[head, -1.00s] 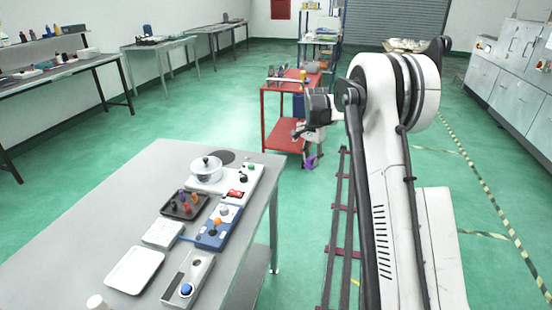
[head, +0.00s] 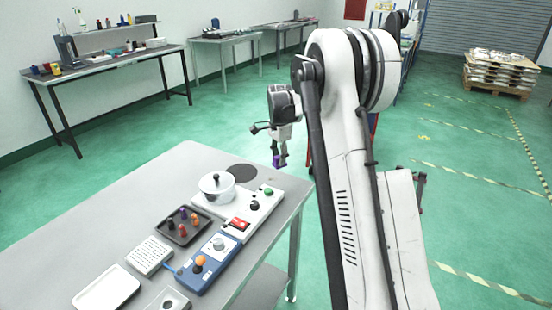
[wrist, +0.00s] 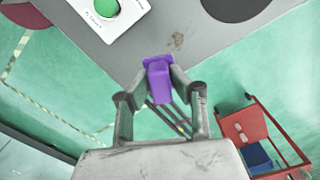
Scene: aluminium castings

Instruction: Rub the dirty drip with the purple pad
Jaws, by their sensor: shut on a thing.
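My gripper (head: 279,158) is shut on the purple pad (wrist: 158,82), which sits between its two fingertips in the wrist view. In the head view the purple pad (head: 279,161) hangs below the gripper, just beyond the far edge of the grey table (head: 150,190). A small brown smudge, which looks like the dirty drip (wrist: 177,40), lies on the grey tabletop near its edge in the wrist view. It is just above and right of the pad in that picture, apart from it. I cannot make out the smudge in the head view.
A dark round disc (head: 242,172) lies on the tabletop near the smudge. A white panel (head: 262,207) with a green button, a white pot (head: 217,188), a dark tray (head: 183,226) and a blue box (head: 207,262) stand nearby. A red trolley (wrist: 240,125) shows beyond the table.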

